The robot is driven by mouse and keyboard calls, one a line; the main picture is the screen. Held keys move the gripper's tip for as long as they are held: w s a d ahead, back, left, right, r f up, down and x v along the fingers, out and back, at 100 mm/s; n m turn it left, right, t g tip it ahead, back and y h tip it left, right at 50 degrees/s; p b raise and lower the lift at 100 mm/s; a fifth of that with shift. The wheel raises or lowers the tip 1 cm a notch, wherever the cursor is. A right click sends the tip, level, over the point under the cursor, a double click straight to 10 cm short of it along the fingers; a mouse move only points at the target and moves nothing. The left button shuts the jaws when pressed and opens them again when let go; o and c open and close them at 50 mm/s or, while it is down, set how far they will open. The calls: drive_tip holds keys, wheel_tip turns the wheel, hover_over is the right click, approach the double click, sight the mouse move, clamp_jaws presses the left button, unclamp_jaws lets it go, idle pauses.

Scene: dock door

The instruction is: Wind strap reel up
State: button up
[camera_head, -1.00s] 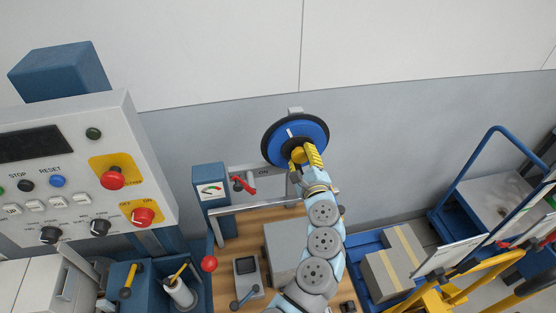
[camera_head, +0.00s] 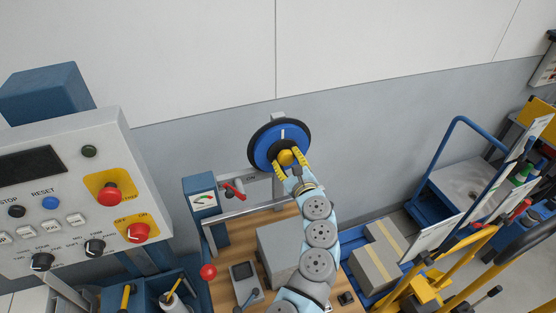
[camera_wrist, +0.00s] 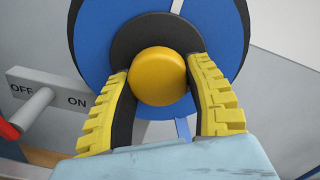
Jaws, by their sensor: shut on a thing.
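The strap reel (camera_head: 268,139) is a blue disc with a black rim, standing upright against the grey wall. A yellow round knob sits at its centre; it shows close up in the wrist view (camera_wrist: 158,76). My gripper (camera_head: 288,156) has its yellow ridged fingers on either side of the knob and is shut on it. In the head view, a white mark (camera_head: 283,133) points up from the hub.
A red-handled lever (camera_head: 234,190) with OFF/ON lettering is left of and below the reel. A gauge box (camera_head: 203,198) stands beside it. The control panel (camera_head: 75,200) is at left. Cartons (camera_head: 380,258) and trolleys are at right.

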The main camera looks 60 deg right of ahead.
drive_tip(key=shift+f, duration=0.25)
drive_tip(key=o, duration=1.3)
drive_tip(key=shift+r, duration=0.15)
drive_tip(key=shift+c, duration=0.2)
drive_tip(key=shift+s, duration=0.1)
drive_tip(key=shift+s+a+r, duration=0.15)
drive_tip(key=shift+s+a, duration=0.3)
drive_tip(key=v, duration=1)
drive_tip(key=shift+s+a, duration=0.15)
drive_tip(key=shift+a, duration=0.1)
